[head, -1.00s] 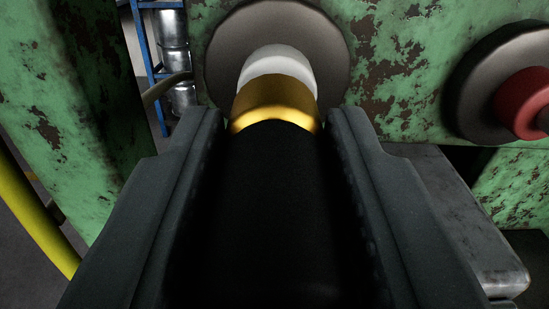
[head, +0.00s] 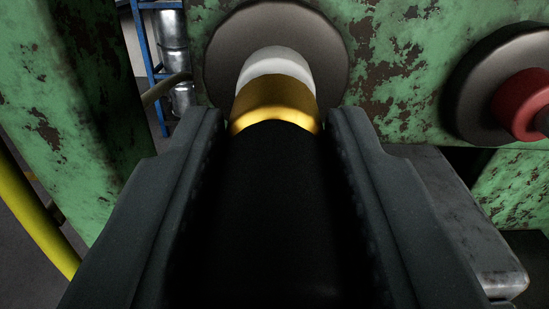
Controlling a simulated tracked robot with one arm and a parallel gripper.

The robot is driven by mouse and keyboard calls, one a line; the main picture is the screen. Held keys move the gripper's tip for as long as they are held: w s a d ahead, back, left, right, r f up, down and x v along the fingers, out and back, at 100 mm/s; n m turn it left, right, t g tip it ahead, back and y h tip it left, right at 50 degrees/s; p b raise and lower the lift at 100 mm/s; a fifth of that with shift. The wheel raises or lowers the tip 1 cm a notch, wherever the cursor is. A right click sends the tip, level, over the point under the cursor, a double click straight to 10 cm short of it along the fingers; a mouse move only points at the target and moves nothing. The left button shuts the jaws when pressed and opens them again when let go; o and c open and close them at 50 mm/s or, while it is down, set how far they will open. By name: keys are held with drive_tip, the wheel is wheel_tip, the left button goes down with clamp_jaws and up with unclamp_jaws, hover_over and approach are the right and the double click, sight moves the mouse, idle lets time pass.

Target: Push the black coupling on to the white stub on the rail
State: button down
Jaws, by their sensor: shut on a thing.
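My gripper (head: 276,128) is shut on the black coupling (head: 275,200), with one dark finger along each side of it. A gold ring (head: 275,104) forms the coupling's far end. The white stub (head: 277,65) shows just beyond the gold ring and stands out from a round grey flange (head: 225,55). The coupling is in line with the stub, and the gold ring overlaps the stub's near part in the picture. How far the stub is inside the ring, or whether they touch, I cannot tell.
A red stub (head: 522,103) on another grey flange (head: 470,95) is at the right. The green, rust-flecked rail (head: 420,60) spans the back. A grey metal block (head: 450,210) lies at lower right. A yellow pipe (head: 35,220) and green post (head: 60,110) are at left.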

drive_tip(key=shift+w, duration=0.3)
idle(0.6)
drive_tip(key=c, duration=1)
unclamp_jaws()
drive_tip(key=shift+s+p, duration=0.3)
drive_tip(key=shift+s, duration=0.05)
drive_tip(key=s+p, duration=0.1)
drive_tip(key=s, duration=1.2)
drive_tip(key=shift+a, duration=0.15)
drive_tip(key=shift+f, duration=0.1)
